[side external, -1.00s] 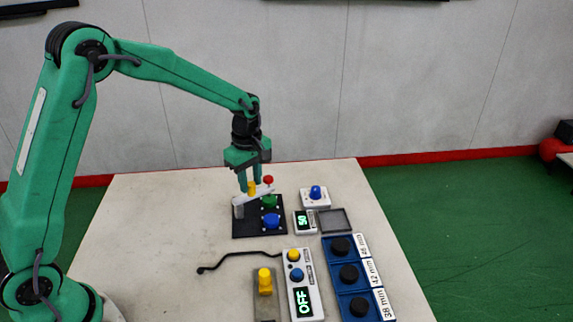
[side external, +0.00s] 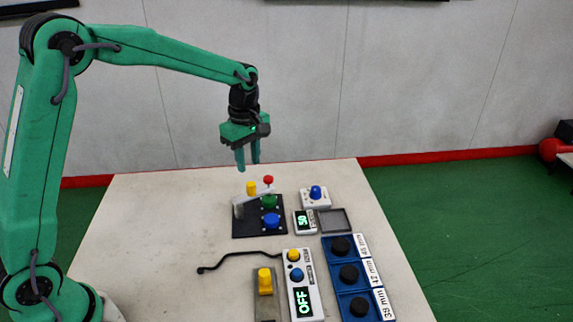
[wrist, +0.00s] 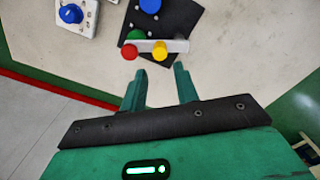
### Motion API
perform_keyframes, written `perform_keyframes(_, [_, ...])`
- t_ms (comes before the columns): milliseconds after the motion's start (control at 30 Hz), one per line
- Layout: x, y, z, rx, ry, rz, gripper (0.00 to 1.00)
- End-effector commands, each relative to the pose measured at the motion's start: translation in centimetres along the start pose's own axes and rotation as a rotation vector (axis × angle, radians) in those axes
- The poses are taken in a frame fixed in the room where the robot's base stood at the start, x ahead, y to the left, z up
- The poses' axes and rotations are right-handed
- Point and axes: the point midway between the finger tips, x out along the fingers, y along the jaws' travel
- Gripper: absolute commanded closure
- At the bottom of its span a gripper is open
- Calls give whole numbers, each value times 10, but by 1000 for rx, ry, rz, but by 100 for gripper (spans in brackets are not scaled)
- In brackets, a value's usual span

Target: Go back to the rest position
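My gripper (side external: 248,167) hangs above the back of the table, pointing down, with nothing between its fingers. The fingers are clear of the yellow knob, which also shows in the wrist view (wrist: 160,51).
A white box with a blue knob (side external: 316,192), a small display reading 50 (side external: 304,220) and a grey square tray (side external: 334,221) stand to the right. Blue mould holders (side external: 335,259) line the right side. A control box (side external: 303,277) reads OFF. A yellow-handled device (side external: 265,282) is in front.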

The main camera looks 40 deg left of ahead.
Motion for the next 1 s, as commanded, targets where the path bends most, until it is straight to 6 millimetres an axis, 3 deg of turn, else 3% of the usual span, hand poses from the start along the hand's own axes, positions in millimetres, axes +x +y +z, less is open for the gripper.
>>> perform_keyframes(367, [-35, -27, 1, 167, 11, 59, 70])
perform_keyframes(700, [-80, -81, 4, 476, 55, 157, 70])
perform_keyframes(1000, [-105, -134, 8, 751, 121, 235, 70])
